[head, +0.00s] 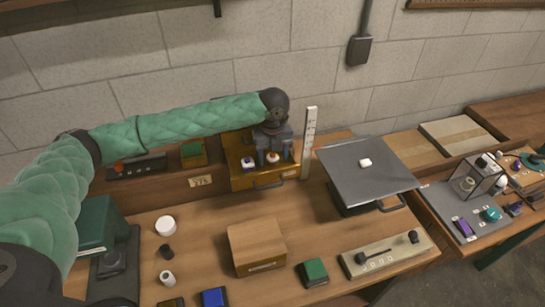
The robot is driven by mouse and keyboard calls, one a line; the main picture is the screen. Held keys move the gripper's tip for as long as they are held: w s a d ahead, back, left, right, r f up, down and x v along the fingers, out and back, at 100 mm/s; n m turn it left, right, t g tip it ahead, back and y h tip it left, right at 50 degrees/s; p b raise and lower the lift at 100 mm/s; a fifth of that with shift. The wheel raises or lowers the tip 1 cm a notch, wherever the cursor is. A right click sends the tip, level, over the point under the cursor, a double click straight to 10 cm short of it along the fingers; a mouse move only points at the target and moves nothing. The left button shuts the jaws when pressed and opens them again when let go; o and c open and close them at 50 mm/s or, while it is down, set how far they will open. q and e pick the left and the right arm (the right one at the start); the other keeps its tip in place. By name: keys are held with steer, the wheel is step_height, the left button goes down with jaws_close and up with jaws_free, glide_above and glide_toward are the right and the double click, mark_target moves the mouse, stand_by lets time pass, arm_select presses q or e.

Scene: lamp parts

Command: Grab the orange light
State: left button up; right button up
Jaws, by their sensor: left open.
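The orange light (272,159) is a small piece with an orange-red base and a pale top. It stands in a yellow-brown open box (244,183) at the back of the workbench. A similar purple piece (248,165) stands just left of it in the same box. My left gripper (271,147) reaches in from the left and points down over the box, directly above the orange light. It is open. Whether its fingers touch the light cannot be told, as they cover part of the view. My right gripper is not in view.
A white upright ruler (309,143) stands just right of the box, and a grey plate (363,180) beyond it. A wooden block (257,247), green block (313,272) and switch panel (386,256) lie in front. The wall is close behind.

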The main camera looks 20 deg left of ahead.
arm_select(q)
steer(key=c, duration=1)
steer(key=shift+c, duration=0.2)
steer(key=shift+r, duration=0.1)
